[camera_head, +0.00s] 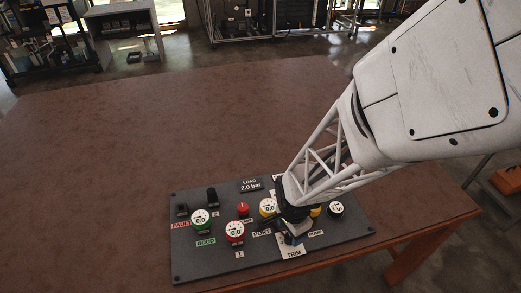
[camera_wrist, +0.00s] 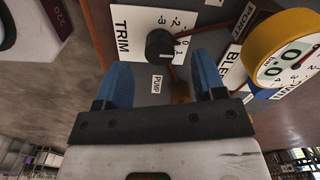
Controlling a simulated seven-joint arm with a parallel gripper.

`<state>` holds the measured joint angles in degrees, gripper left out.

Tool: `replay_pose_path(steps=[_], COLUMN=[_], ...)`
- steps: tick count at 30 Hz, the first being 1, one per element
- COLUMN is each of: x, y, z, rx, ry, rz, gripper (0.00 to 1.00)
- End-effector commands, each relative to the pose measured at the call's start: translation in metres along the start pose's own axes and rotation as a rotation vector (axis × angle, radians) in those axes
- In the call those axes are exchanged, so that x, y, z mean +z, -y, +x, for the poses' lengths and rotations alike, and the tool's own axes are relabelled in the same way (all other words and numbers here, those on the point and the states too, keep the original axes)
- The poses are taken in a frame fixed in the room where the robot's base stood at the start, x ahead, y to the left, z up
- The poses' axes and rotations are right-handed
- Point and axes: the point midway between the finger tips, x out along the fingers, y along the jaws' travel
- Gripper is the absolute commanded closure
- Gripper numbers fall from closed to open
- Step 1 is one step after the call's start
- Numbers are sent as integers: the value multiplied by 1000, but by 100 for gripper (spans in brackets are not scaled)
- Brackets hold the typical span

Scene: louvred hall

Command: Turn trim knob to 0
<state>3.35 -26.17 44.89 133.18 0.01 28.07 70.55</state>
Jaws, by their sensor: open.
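The trim knob (camera_wrist: 160,44) is a small black round knob on a white plate (camera_wrist: 136,20) marked TRIM, with numerals around it. Its pointer setting is too small to read surely. In the wrist view my gripper (camera_wrist: 160,66) is open, with one blue finger on each side of the knob's lower area. The knob is between the finger lines; I cannot tell whether either finger touches it. In the head view my gripper (camera_head: 292,229) is over the right part of the dark panel (camera_head: 330,245), above the TRIM label (camera_head: 294,254), and hides the knob.
A yellow-rimmed gauge (camera_wrist: 282,45) stands close right of my gripper in the wrist view. The brown table (camera_head: 130,130) is clear beyond the panel.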

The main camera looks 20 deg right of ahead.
Motion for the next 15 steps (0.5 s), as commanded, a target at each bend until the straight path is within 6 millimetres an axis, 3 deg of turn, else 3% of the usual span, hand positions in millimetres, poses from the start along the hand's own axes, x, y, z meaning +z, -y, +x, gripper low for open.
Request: replay_pose_path(steps=[15], x=[0], y=[0], z=[-38], rx=[0], ry=[0], rz=[0], gripper=[37])
